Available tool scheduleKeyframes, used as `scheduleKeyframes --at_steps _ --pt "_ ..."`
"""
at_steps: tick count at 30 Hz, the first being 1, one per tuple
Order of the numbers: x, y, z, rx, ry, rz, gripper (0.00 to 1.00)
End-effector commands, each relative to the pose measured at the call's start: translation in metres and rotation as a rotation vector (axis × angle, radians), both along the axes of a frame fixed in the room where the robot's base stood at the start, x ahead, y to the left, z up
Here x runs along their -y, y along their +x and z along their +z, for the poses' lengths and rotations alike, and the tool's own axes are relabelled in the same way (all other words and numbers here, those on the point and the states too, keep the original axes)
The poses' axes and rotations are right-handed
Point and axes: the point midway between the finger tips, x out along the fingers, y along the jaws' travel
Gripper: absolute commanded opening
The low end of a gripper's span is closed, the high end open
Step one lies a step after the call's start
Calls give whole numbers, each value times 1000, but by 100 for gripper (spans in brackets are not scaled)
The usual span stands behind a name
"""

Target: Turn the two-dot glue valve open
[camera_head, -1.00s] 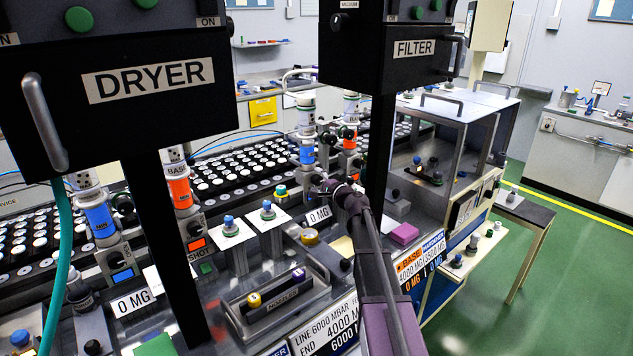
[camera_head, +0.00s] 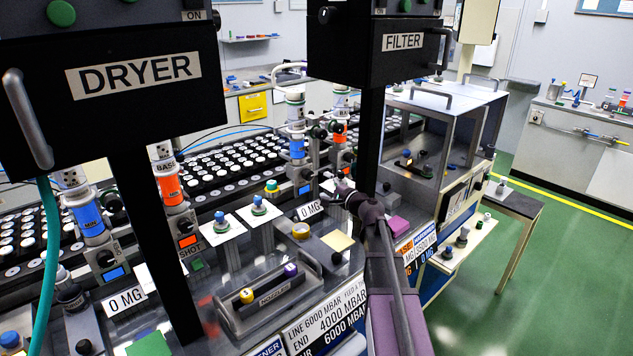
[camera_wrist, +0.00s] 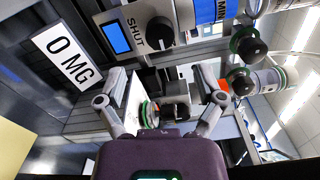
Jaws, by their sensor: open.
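My gripper (camera_head: 336,184) reaches to the right-hand glue station, in front of a blue-banded cartridge (camera_head: 297,147). In the wrist view its two fingers (camera_wrist: 163,92) are spread apart and hold nothing. A round black valve knob (camera_wrist: 160,31) is ahead of the fingers, beside the word SHUT and a lit blue display (camera_wrist: 117,37). It is apart from the fingers. The blue-banded cartridge is also in the wrist view (camera_wrist: 206,11). Dot marks are too small to read, so I cannot tell which valve bears two dots. In the head view my gripper partly hides this station's valves.
A 0 MG plate (camera_wrist: 66,61) is close to the left finger. Black knobs with green collars (camera_wrist: 248,48) stand at the right. The FILTER box (camera_head: 376,42) and its post rise beside my arm. A nozzle tray (camera_head: 270,300) lies in front.

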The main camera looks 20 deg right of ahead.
Motion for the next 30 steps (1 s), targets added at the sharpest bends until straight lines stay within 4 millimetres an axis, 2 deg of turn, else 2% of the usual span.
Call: scheduleKeyframes --at_steps 3,9,30 --pt "5 -15 0 0 0 0 87" --pt "10 -26 0 0 0 0 87" --pt "11 -26 0 0 0 1 87"
